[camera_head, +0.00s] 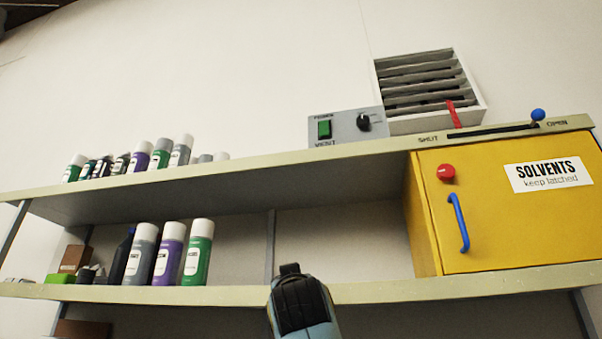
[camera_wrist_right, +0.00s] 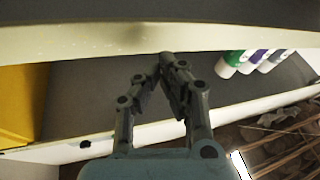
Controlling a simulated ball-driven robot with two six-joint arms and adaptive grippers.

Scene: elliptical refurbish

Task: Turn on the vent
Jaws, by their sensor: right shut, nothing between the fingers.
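The vent (camera_head: 425,82) is a slatted white-framed box on the wall above the top shelf. A red strip (camera_head: 453,113) hangs at its lower front edge. A grey control box (camera_head: 346,128) marked VENT stands left of it, with a green power switch (camera_head: 324,129) and a black knob (camera_head: 363,122). I cannot tell the switch's position. A slider with a blue ball (camera_head: 538,114) sits at the OPEN end of its SHUT–OPEN slot. My right gripper (camera_head: 289,268) is below the control box, before the lower shelf; its fingers (camera_wrist_right: 166,62) are shut and empty. My left gripper is out of view.
A yellow SOLVENTS cabinet (camera_head: 480,225) with a red knob (camera_head: 446,173) and blue handle (camera_head: 459,222) stands at right. The top shelf's edge (camera_head: 250,166) overhangs the lower shelf (camera_head: 390,291). Several bottles stand on both shelves at left. The lower shelf's middle is clear.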

